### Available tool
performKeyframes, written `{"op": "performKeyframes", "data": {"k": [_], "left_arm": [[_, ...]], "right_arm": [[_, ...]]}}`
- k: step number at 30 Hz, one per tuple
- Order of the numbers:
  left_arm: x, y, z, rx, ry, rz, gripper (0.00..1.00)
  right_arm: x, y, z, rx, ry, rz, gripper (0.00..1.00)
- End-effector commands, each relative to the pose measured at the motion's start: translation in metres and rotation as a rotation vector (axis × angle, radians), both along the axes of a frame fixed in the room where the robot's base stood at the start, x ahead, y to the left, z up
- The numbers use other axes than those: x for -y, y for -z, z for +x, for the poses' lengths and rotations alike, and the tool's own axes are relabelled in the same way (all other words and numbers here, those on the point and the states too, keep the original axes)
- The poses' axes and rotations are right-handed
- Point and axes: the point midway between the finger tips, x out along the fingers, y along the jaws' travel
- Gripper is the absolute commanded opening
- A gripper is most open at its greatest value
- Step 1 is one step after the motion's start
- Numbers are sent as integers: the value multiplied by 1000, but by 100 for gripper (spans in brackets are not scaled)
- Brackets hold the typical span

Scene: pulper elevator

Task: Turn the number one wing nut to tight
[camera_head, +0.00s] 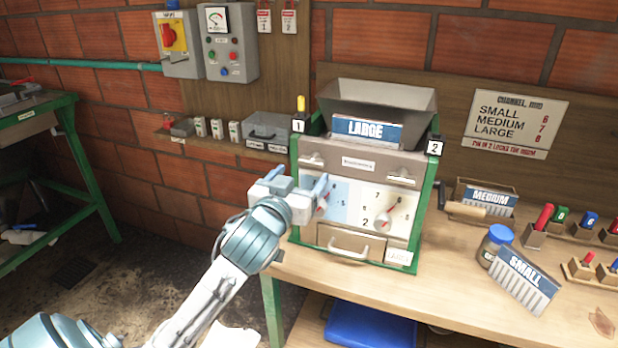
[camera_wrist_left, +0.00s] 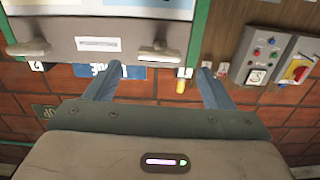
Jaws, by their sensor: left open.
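The number one wing nut (camera_head: 312,160) is a grey knob at the upper left of the green-framed machine's front, under label 1 (camera_head: 299,125). In the upside-down left wrist view, this wing nut (camera_wrist_left: 160,51) has its wings roughly level. The number two wing nut (camera_head: 400,179) sits at the upper right, and also shows in the wrist view (camera_wrist_left: 28,47). My left gripper (camera_head: 298,178) is open and empty in front of the machine's left side. In the wrist view, the number one wing nut appears between and beyond its fingertips (camera_wrist_left: 160,72). My right gripper is out of view.
A yellow-topped pin (camera_head: 300,104) stands by label 1. Dials (camera_head: 384,219) and a handled drawer (camera_head: 350,243) lie lower on the machine. A hopper (camera_head: 380,100) with a LARGE plate (camera_head: 367,129) is on top. A blue-lidded jar (camera_head: 494,243) stands right.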

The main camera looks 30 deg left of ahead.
Motion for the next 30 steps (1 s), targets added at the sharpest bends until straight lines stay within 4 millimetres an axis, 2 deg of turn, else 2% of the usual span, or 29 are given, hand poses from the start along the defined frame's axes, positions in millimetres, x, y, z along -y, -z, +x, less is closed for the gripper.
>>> {"op": "performKeyframes", "data": {"k": [1, 3, 9, 14, 21, 22, 28, 30], "left_arm": [[-2, 0, 8, 1, 0, -1, 76], [-5, -3, 22, -2, -1, -1, 76], [-11, -2, 47, -1, 0, 0, 76], [-13, -1, 55, -1, 0, 1, 76], [-13, 0, 56, 0, 1, 1, 76], [-13, 0, 56, 0, 1, 1, 74], [-13, 0, 55, -1, 1, 1, 35], [-13, 0, 55, -1, 1, 1, 32]], "right_arm": [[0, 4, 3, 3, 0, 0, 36], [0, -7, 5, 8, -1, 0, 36], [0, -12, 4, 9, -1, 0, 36], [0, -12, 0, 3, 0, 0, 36], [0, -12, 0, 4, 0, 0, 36], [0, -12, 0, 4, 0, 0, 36], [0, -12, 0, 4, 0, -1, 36], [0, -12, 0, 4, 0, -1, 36]]}}
